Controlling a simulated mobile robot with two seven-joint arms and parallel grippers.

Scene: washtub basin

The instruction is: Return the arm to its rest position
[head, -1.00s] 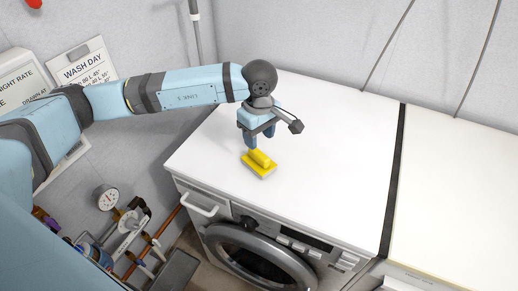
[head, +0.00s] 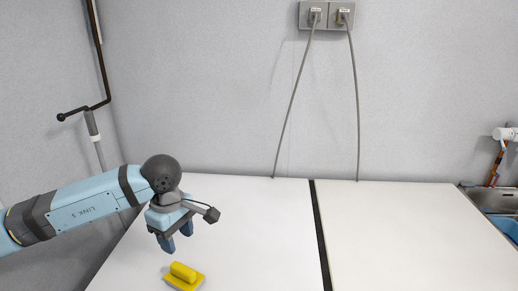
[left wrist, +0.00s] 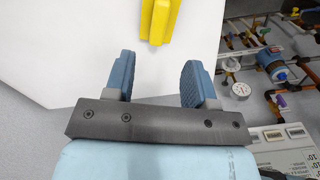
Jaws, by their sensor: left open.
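My left gripper (head: 177,240) is open and empty above the white worktop (head: 255,235) in the head view. In the left wrist view its two blue fingers (left wrist: 158,85) stand apart with nothing between them. A yellow block with a raised grip (head: 184,275) lies on the worktop, below and a little right of the gripper, and apart from it. The yellow block also shows at the top of the left wrist view (left wrist: 160,18), beyond the fingertips. My right gripper is in neither view.
A dark gap (head: 320,232) divides the worktop from a second white top (head: 420,225). A sink (head: 495,200) is at the far right. Two cables hang from a wall socket (head: 327,15). Pipes and a gauge (left wrist: 241,90) show right in the left wrist view.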

